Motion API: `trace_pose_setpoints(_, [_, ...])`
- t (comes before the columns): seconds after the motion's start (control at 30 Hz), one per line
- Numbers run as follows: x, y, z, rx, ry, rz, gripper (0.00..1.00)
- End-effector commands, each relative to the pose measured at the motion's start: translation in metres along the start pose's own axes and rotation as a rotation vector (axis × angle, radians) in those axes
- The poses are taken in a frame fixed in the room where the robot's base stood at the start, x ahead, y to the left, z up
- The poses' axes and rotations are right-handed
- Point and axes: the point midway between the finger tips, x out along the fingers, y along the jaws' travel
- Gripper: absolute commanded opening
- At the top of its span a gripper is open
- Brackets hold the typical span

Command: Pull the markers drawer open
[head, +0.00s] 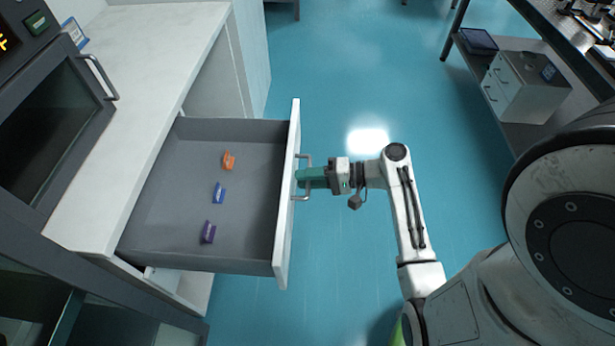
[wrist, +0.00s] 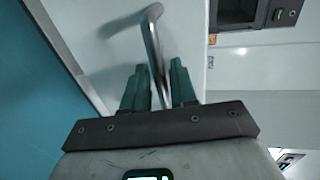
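The drawer (head: 150,215) stands far out from the white counter unit, its grey inside open to view in the head view. Its white front panel (head: 287,225) faces right and carries a metal bar handle (head: 304,197). My gripper (head: 301,178) is at the handle, its green fingers on either side of the bar. In the wrist view the handle bar (wrist: 152,38) runs between the two fingers of my gripper (wrist: 158,70), which look closed on it. An orange item (head: 229,160), a blue item (head: 218,193) and a purple item (head: 208,233) lie apart in the drawer.
The white countertop (head: 150,70) holds a dark oven-like device (head: 50,120) at the left. A dark table (head: 560,60) with a white drawer box (head: 525,85) on its lower shelf is at upper right. Blue floor (head: 330,60) is clear between them.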

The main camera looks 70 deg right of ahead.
Motion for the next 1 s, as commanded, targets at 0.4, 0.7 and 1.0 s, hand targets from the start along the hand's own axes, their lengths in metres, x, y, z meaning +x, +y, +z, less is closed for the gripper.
trace_pose_setpoints(0.4, [-0.006, -0.001, -0.001, -0.001, 0.001, -0.002, 0.34])
trace_pose_setpoints(0.7, [-0.058, 0.000, -0.001, -0.001, 0.005, -0.002, 0.34])
trace_pose_setpoints(1.0, [-0.101, -0.001, -0.001, -0.001, 0.002, -0.002, 0.34])
